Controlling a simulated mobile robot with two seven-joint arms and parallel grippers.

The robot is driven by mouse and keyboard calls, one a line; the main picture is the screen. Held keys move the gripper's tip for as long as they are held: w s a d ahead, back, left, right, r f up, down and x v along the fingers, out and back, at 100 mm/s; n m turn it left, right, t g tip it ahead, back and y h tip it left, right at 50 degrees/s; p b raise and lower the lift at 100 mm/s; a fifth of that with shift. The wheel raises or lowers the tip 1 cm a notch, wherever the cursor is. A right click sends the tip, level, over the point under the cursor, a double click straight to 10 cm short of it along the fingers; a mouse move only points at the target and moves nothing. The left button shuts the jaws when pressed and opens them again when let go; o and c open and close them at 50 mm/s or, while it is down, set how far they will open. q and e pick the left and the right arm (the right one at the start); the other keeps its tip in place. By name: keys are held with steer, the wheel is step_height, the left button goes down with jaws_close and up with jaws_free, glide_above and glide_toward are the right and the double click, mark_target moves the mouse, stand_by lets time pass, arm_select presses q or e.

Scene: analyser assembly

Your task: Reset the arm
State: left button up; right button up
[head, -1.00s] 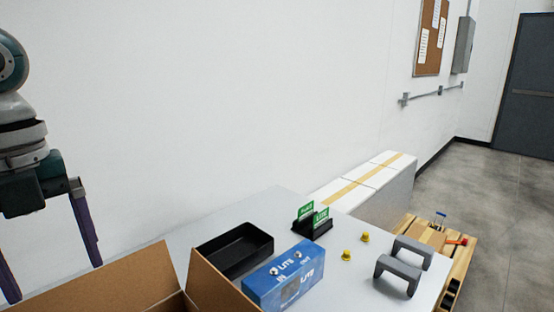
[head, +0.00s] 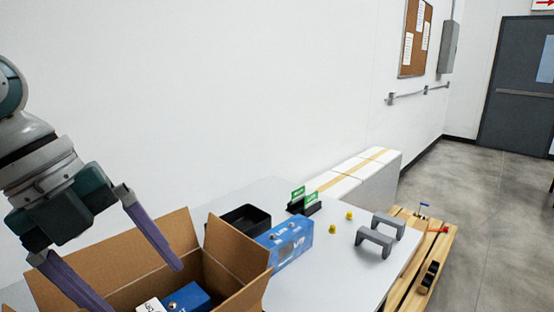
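My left gripper (head: 124,268) comes in from the left with its two long purple fingers spread wide apart. It is open and empty, above the left part of an open cardboard box (head: 245,249). The fingers reach down across the box's opening in the picture; I cannot tell how deep they are. Inside the box lie a blue unit (head: 187,298) and a white piece with dark lettering (head: 151,305). My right gripper is not in view.
On the white table (head: 318,272) are a blue analyser (head: 287,241), a black tray (head: 243,221), green cards in a black holder (head: 304,202), two yellow knobs (head: 332,229) and two grey handles (head: 376,239). White boxes (head: 362,170) and a wooden pallet (head: 433,248) stand beyond.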

arm_select(q)
steer(key=d+r+t+h, duration=0.1)
steer(key=d+r+h, duration=0.35)
steer(key=d, duration=0.35)
steer(key=d+r+t+h, duration=0.2)
steer(key=d+r+h, duration=0.25)
steer(key=d, duration=0.25)
step_height(320, 180, up, 8)
steer(key=w+r+n+t+h, duration=0.1)
steer(key=n+t+h, duration=0.2)
steer(key=n+t, duration=0.35)
steer(key=w+a+n+t+y, duration=0.3)
steer(key=a+n+t+y, duration=0.5)
steer(key=n+t+y, duration=0.15)
steer(key=s+a+f+n+g+y, duration=0.3)
steer(key=a+f+n+g+y, duration=0.2)
steer(key=a+f+n+y, duration=0.4)
steer(key=s+f+n+g+h+b, duration=0.15)
steer(key=s+f+g+b, duration=0.35)
steer(key=s+f+g, duration=1.15)
steer(key=s+r+t+p, duration=0.2)
steer(key=r+p, duration=1.5)
steer(key=p, duration=0.2)
steer(key=s+r+t+p, duration=0.2)
steer(key=r+t+p, duration=0.1)
steer(key=r+p, duration=1.4)
steer(key=p, duration=0.2)
steer(key=shift+s+d+r+h+p, duration=0.15)
steer(key=shift+d+r+h+p, duration=0.15)
steer(key=shift+h, duration=0.1)
